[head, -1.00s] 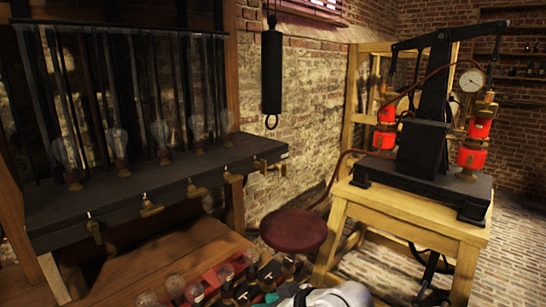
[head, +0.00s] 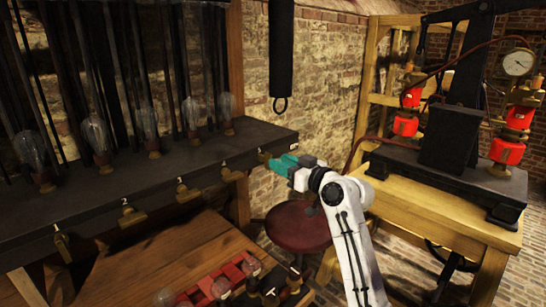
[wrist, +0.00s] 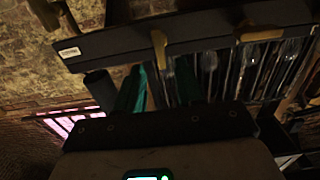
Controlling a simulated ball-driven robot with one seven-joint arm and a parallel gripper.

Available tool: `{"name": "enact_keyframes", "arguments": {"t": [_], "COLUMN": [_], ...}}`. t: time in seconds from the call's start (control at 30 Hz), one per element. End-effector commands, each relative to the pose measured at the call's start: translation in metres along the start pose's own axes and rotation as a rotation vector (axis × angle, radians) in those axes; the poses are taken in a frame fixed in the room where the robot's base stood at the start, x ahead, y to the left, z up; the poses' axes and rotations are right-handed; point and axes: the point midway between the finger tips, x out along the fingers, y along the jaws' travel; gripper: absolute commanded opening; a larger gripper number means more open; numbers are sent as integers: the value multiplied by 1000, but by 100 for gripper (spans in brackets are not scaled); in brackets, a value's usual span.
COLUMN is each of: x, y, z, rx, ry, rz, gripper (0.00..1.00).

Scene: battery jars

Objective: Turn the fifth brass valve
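A row of brass valves sticks out along the front edge of a dark shelf (head: 150,180). The valve at the far right end of the row, the fifth from the left, is a brass valve (head: 264,156) right beside my gripper (head: 279,164). My gripper has teal fingers and comes from the right. In the wrist view my gripper (wrist: 160,88) has its two teal fingers apart. A brass valve (wrist: 160,50) appears in line with the gap between them; I cannot tell whether they touch it. The neighbouring valve (wrist: 258,34) is to the right there.
Glass bulbs (head: 147,125) stand on the shelf. A dark cylinder (head: 281,45) with a ring hangs behind. A round red stool (head: 300,228) is below my arm. A yellow wooden table (head: 445,220) with a black press stands right. A wooden bench with red holders lies in front.

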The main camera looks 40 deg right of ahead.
Motion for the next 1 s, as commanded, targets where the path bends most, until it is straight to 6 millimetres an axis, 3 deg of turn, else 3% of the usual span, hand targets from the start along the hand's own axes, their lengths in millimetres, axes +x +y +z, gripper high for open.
{"name": "enact_keyframes", "arguments": {"t": [0.1, 0.3, 0.67, 1.0], "x": [20, 38, 42, 42], "y": [-1, 0, 0, 0], "z": [-2, 0, 1, 1], "rx": [-1, -1, -1, 0], "ry": [-2, -1, -1, -1], "rz": [-2, -1, 0, 0], "gripper": [37, 37, 37, 5]}}
